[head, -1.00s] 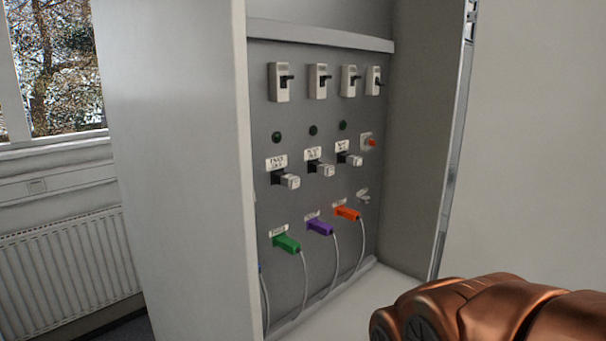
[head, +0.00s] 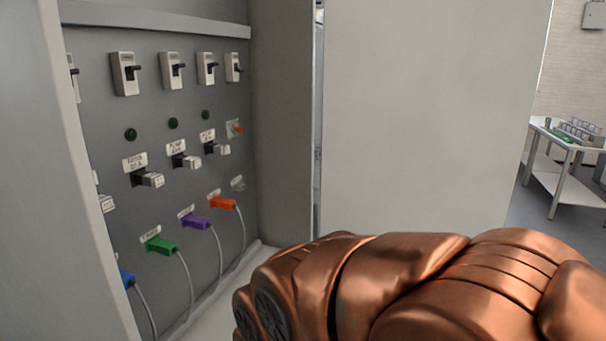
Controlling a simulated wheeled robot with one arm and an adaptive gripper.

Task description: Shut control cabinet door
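The control cabinet (head: 35,190) stands open at the left of the head view. Its grey inner panel (head: 95,110) carries a row of switches, dark round indicators, labelled blocks and coloured plugs. The cabinet door (head: 420,130) is a large pale panel swung wide open on the right side of the cabinet. Its hinge edge shows as a metal strip (head: 318,120). My copper-coloured arm crosses the lower right, in front of the door's lower part. My gripper is not visible. The door's handle is not visible either.
Green (head: 162,245), purple (head: 196,221), orange (head: 222,203) and blue (head: 127,278) plugs with grey cables hang inside the cabinet. A white table (head: 560,140) with small items stands beyond the door at the far right. Grey floor (head: 520,215) shows there.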

